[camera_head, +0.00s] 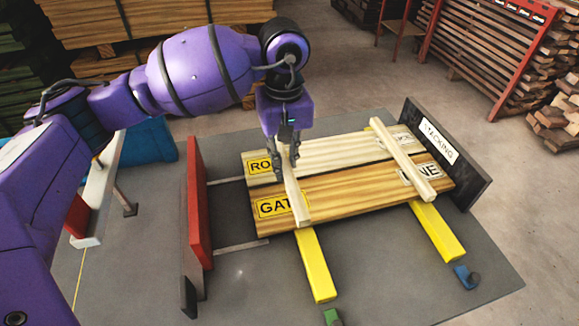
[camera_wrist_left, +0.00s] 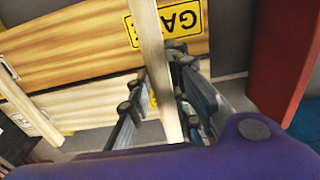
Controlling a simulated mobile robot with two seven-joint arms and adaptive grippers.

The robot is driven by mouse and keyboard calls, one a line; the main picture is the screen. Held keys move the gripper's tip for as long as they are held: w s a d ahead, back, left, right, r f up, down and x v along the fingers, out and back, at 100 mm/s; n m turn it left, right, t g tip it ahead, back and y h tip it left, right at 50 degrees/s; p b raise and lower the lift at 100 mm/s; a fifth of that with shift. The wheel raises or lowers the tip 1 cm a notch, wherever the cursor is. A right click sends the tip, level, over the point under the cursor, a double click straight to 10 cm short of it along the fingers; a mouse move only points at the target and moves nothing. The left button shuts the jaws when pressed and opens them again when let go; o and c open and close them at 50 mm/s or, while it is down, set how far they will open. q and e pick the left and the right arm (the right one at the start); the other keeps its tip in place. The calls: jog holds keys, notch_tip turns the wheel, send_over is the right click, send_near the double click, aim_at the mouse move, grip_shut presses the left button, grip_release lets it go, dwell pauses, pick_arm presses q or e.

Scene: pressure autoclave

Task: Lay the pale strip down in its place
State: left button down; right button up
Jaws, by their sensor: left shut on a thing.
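My left gripper (camera_head: 286,152) is shut on a pale strip (camera_head: 297,202) near the strip's far end. The strip lies crosswise over the left part of two boards, a paler far board (camera_head: 330,155) and a browner near board (camera_head: 345,196). I cannot tell whether it touches them. In the left wrist view the strip (camera_wrist_left: 150,40) runs between the fingers of my left gripper (camera_wrist_left: 160,88). A second pale strip (camera_head: 403,160) lies across the boards' right part. My right gripper is not in view.
Yellow bearers (camera_head: 315,265) and (camera_head: 438,230) stick out under the boards. A dark upright panel marked STACKING (camera_head: 440,145) stands at the right end, a red upright panel (camera_head: 199,205) at the left. The grey platform's front (camera_head: 400,285) is mostly clear.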

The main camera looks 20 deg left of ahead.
aim_at(289, 169)
pick_arm(q)
jog(key=w+f, duration=0.2)
jog(key=f, duration=0.1)
jog(key=shift+w+d, duration=0.1)
jog(key=shift+w, duration=0.15)
jog(key=shift+w+f, duration=0.15)
jog(key=shift+f, duration=1.45)
jog(key=shift+f, duration=0.3)
jog(key=c, duration=1.6)
grip_release()
jog(key=shift+r, duration=0.1)
jog(key=shift+r, duration=0.1)
notch_tip(289, 169, up, 12)
jog(key=shift+r, duration=0.15)
jog(key=shift+r, duration=0.1)
